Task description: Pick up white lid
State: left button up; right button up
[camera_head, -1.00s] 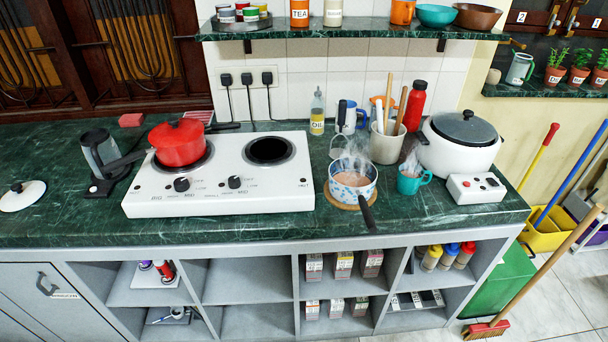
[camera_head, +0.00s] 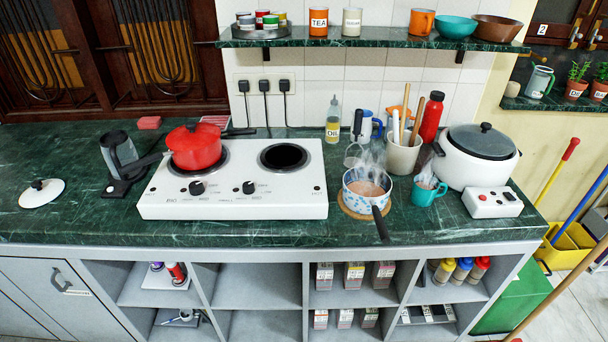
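The white lid (camera_head: 42,193) lies on the green marble counter (camera_head: 70,225) at the far left. It is round and white with a small dark knob on top. Nothing touches it, and the counter around it is bare. Neither of my grippers shows in the head view, so I cannot see whether they are open or shut.
A dark metal device (camera_head: 120,160) stands right of the lid. A white stove (camera_head: 232,205) bears a red pot (camera_head: 194,147). Further right are a steaming saucepan (camera_head: 366,190), a teal mug (camera_head: 428,192) and a white cooker (camera_head: 478,160). A shelf (camera_head: 370,40) hangs above.

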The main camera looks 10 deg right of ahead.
aim_at(40, 193)
jog(key=i+j, duration=0.2)
jog(key=j, duration=0.15)
jog(key=i+j+u, duration=0.1)
jog(key=j, duration=0.25)
jog(key=i+j, duration=0.25)
jog(key=j+u, duration=0.05)
jog(key=j, duration=0.05)
